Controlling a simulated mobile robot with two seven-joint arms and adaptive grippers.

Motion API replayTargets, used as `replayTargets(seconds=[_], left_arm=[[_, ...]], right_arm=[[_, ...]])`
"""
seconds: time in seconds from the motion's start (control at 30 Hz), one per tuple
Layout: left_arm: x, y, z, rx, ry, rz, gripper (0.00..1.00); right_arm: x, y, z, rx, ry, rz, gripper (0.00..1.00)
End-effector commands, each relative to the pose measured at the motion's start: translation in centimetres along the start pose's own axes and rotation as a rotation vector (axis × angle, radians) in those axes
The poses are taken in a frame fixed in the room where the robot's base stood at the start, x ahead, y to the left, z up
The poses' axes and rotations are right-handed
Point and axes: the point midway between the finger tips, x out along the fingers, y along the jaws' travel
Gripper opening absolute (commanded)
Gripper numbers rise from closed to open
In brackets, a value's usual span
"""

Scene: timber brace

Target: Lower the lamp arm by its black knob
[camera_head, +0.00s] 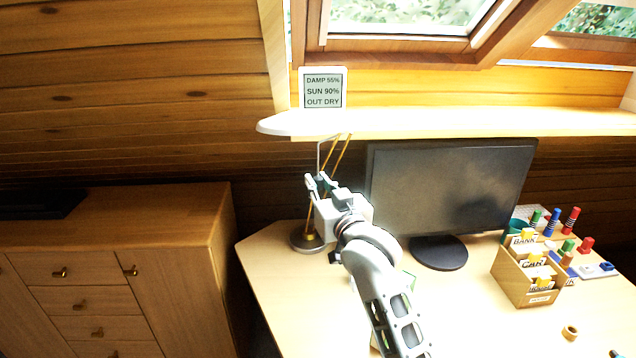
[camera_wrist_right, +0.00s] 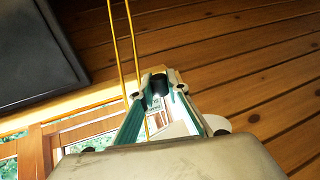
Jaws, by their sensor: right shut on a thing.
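The lamp has thin yellow rods (camera_head: 338,157) rising from a round grey base (camera_head: 307,241) at the desk's left end. The rods also show in the right wrist view (camera_wrist_right: 127,50), passing just left of the fingertips. My right gripper (camera_head: 319,184) is at the lamp, in front of the rods and below the shelf. In the wrist view the right gripper (camera_wrist_right: 159,84) is shut on the small black knob (camera_wrist_right: 158,86) between its fingertips. The knob is mostly hidden by my gripper in the head view. My left gripper is not in view.
A monitor (camera_head: 450,190) stands on the desk (camera_head: 290,283), close right of my gripper. A pale shelf (camera_head: 450,122) with a small display (camera_head: 323,88) is just above. A wooden organizer (camera_head: 515,283) stands at right, a cabinet (camera_head: 190,265) at left.

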Motion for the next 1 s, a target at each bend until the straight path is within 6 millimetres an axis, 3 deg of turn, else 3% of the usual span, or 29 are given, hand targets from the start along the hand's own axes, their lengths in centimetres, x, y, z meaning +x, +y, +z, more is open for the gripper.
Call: replayTargets(seconds=[0.43, 1.0], left_arm=[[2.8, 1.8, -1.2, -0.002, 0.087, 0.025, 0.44], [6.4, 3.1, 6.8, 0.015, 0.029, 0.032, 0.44]], right_arm=[[-6.4, 0.1, 6.9, 0.0, 0.18, 0.002, 0.0], [-11.5, 0.1, 13.6, -0.001, 0.368, 0.0, 0.0]])
